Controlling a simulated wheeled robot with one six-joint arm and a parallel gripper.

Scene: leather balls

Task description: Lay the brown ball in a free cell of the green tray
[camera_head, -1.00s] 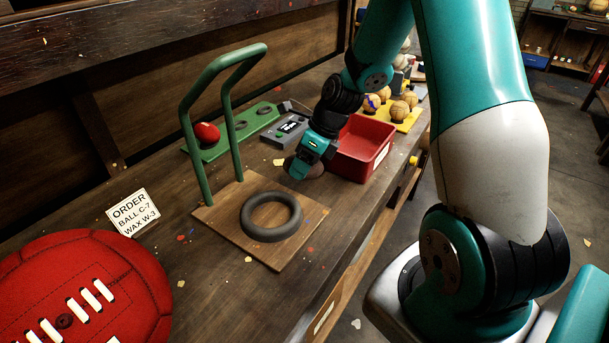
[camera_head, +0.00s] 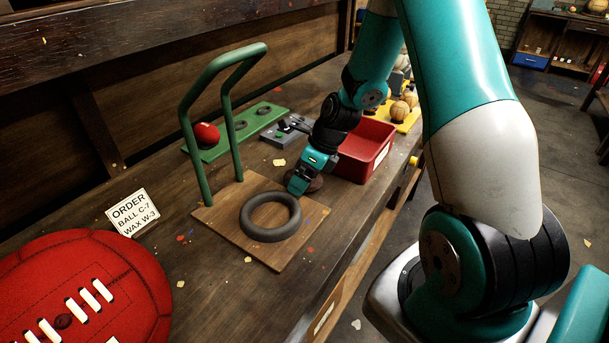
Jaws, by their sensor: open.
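The brown ball (camera_head: 316,183) is dark and sits at my gripper, left of the red bin. My gripper (camera_head: 299,187) is open and points down in front of it, hiding much of it. I cannot tell whether the fingers touch the ball or whether it rests on the bench. The green tray (camera_head: 257,122) lies further back on the left, partly behind a green frame. A red ball (camera_head: 207,134) sits in its left cell. Its other two visible ring cells, the middle one and the right one, look empty.
A green tube frame (camera_head: 188,140) rises from a wooden board with a dark ring (camera_head: 271,217), between me and the tray. A grey box (camera_head: 286,131) stands right of the tray. The red bin (camera_head: 366,150) and a yellow tray (camera_head: 405,117) with balls stand further right.

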